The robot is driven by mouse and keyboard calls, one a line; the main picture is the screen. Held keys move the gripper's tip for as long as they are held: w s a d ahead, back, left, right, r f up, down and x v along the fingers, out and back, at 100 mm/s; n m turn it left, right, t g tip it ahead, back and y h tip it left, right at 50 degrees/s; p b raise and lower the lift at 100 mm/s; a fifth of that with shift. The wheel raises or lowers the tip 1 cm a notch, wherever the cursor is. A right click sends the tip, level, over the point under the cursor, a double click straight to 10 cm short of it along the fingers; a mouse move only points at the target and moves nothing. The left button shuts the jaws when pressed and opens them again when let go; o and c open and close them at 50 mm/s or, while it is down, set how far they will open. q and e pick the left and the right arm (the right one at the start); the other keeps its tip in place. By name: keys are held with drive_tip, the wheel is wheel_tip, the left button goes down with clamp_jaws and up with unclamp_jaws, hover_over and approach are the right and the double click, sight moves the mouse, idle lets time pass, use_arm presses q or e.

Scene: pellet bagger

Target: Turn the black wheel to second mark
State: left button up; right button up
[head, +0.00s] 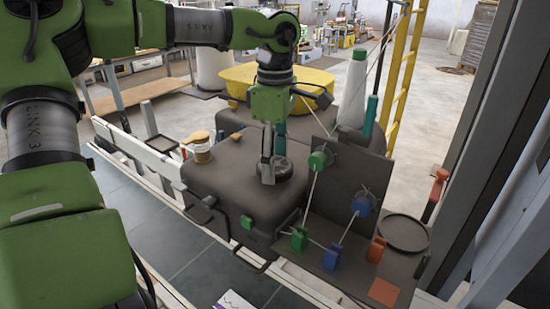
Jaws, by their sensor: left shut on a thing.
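The black wheel (285,171) lies flat on top of the dark grey machine housing (225,178). My left gripper (273,172) points straight down at it, with its fingers at the wheel's left part. The fingers are shut on the wheel, and they and the wrist hide part of its rim. I cannot make out any marks around the wheel. My right gripper is not in view.
A jar with a tan lid (202,150) stands on the housing's left. A dark panel at right carries a green pulley (320,160), a blue pulley (363,204) and cords. Behind are a yellow tub (240,77), a white cone (356,85) and a yellow ladder (402,75).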

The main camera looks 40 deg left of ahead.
use_arm(q)
drive_tip(key=shift+m, duration=0.5)
drive_tip(key=o, duration=1.1)
drive_tip(key=shift+r, duration=0.1)
wheel_tip(320, 180, up, 12)
drive_tip(key=shift+f, duration=0.1)
